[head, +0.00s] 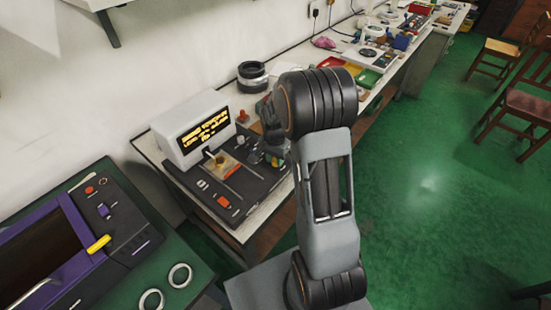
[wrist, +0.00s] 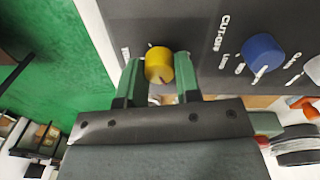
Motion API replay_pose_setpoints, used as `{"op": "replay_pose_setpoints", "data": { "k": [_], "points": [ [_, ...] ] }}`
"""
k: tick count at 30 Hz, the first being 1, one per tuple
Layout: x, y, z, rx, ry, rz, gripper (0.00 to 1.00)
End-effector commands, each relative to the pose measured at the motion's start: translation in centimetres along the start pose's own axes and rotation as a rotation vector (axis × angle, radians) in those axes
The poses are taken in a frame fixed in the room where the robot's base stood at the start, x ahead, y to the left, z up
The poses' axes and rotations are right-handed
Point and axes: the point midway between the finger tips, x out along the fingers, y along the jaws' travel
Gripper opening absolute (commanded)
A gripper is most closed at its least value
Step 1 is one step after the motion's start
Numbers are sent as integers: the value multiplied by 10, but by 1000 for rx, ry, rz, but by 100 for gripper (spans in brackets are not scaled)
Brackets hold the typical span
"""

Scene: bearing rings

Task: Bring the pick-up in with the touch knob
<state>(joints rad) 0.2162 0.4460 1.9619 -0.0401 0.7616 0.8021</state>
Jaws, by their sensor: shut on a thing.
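A yellow knob (wrist: 159,65) stands on a dark panel (wrist: 200,22) in the wrist view, with a dark mark on its face. My gripper (wrist: 160,78) has one green finger on each side of it and is shut on it. The label beside it is mostly hidden, so I cannot read whether it is the touch knob. In the head view my gripper (head: 274,150) is at the right end of the dark instrument base (head: 250,203), and my arm partly hides it. A small gold and orange assembly (head: 232,170) lies mid-base; I cannot tell which part is the pick-up.
A blue knob (wrist: 262,53) marked CUT-OFF and a white knob (wrist: 313,69) sit to the right. A white display (head: 195,128) with yellow text stands behind the base. Dark stacked rings (head: 252,76) stand farther back. Two pale rings (head: 180,275) lie on the green-topped bench at left.

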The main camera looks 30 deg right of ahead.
Motion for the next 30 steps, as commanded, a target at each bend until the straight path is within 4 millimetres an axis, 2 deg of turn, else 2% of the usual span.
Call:
{"op": "replay_pose_setpoints", "data": {
  "k": [9,10,18,26,30],
  "points": [
    [-1,0,-1,1,3,-2,7],
    [-1,0,-1,1,3,-2,32],
    [0,0,0,0,1,-1,56],
    [-2,0,0,0,1,-1,56],
    [-16,-1,-1,0,4,-4,56]
  ]
}}
